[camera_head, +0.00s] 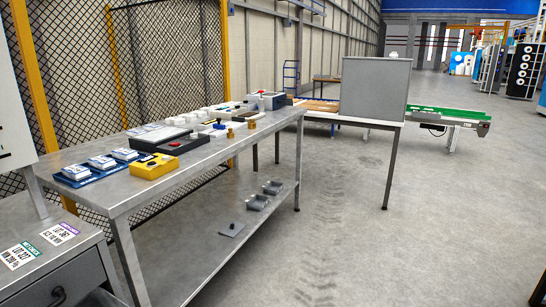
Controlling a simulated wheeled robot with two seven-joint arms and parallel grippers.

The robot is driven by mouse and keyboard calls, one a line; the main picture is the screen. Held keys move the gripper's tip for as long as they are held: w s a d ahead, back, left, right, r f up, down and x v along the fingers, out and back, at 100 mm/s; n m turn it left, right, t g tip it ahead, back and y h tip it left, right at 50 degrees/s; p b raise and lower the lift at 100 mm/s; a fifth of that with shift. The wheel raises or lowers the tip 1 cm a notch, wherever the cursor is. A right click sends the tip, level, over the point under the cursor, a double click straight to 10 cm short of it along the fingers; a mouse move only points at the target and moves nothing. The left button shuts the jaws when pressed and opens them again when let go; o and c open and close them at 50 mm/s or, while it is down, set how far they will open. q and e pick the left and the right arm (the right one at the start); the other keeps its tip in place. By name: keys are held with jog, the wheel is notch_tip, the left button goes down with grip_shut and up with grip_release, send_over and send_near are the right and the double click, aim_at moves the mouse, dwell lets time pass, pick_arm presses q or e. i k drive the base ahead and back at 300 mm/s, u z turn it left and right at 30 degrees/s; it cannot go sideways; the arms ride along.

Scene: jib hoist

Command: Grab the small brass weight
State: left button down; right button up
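Two small brass-coloured pieces stand near the front edge of the grey metal workbench (217,153). One brass piece (230,133) is a little left and nearer, and the other brass piece (251,124) is to its right. They are too small here to tell which is the smaller weight. Neither of my grippers shows in the head view.
The bench also holds a yellow box (154,166), a black tray-like device (160,139), white boxes on a blue mat (75,182) and a grey-blue box (266,101). A drawer cabinet (50,262) stands at lower left. The floor right of the bench is clear.

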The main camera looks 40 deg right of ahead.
aim_at(230, 134)
jog(key=z, duration=1.1)
jog(key=k, duration=0.25)
jog(key=z, duration=0.95)
jog(key=k, duration=1)
jog(key=z, duration=0.5)
jog(key=i, duration=2.3)
jog(key=u, duration=0.8)
jog(key=i, duration=2.15)
jog(key=u, duration=1.05)
